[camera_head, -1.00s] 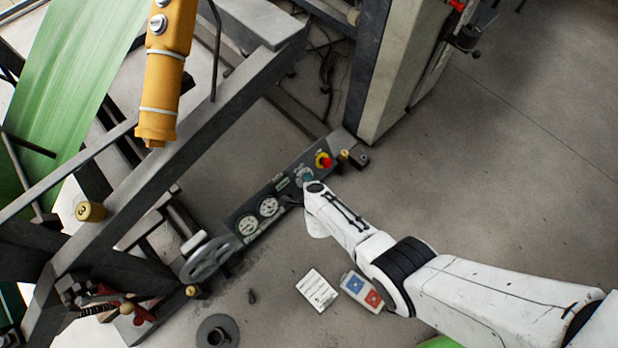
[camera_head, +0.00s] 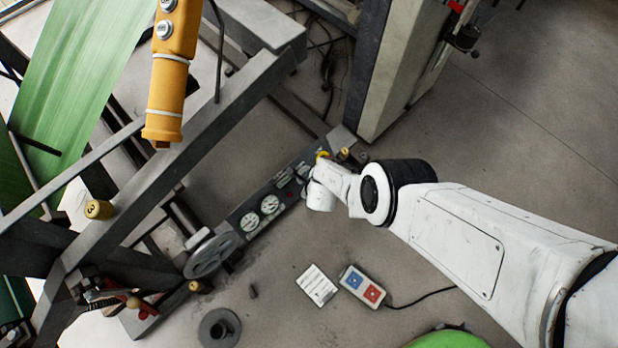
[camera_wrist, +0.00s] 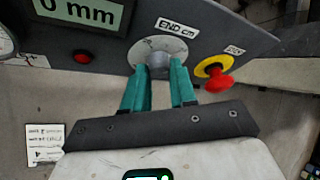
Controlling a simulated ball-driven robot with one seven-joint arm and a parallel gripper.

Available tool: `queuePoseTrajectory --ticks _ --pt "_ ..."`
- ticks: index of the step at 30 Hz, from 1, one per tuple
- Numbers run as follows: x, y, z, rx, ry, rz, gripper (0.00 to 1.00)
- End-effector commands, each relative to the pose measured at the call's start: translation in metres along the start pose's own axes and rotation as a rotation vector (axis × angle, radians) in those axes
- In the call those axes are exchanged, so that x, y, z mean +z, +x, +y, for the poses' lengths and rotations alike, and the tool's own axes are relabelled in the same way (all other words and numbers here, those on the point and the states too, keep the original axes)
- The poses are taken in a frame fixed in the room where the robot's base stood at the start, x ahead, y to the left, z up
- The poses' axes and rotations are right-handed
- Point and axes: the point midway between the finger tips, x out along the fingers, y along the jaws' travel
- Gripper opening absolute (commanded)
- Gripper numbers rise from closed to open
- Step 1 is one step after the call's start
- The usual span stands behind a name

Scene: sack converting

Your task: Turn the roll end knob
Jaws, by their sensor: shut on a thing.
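The roll end knob (camera_wrist: 158,62) is a grey knob on a round pale dial marked "END cm", on the dark control panel in the wrist view. My gripper (camera_wrist: 160,80) has teal fingers that are shut on the knob, one on each side. In the head view the white wrist of my arm hides the gripper and the knob at the right end of the panel (camera_head: 238,217).
A red emergency button (camera_wrist: 218,80) on a yellow ring is close to the right of the knob. A display (camera_wrist: 85,12) reading "0 mm" is to the left. A yellow pendant (camera_head: 169,75) hangs at upper left. A red-and-blue button box (camera_head: 362,286) and a white card (camera_head: 316,285) lie below the panel.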

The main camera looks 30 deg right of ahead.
Motion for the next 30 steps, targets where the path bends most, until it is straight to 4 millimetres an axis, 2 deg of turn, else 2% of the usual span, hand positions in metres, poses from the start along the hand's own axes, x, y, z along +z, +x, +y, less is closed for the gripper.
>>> queuePoseTrajectory --ticks 13,14,18,21,30 --pt "-0.0019 0.0003 0.0003 0.003 0.007 0.003 0.00" --pt "-0.0019 0.0003 0.0003 0.003 0.007 0.003 0.29" --pt "-0.0013 0.0002 0.0002 0.003 0.007 0.002 0.42" --pt "-0.0008 0.0001 0.0001 0.003 0.006 0.002 0.52" --pt "0.0002 -0.0024 -0.0004 0.004 0.006 0.001 0.52"
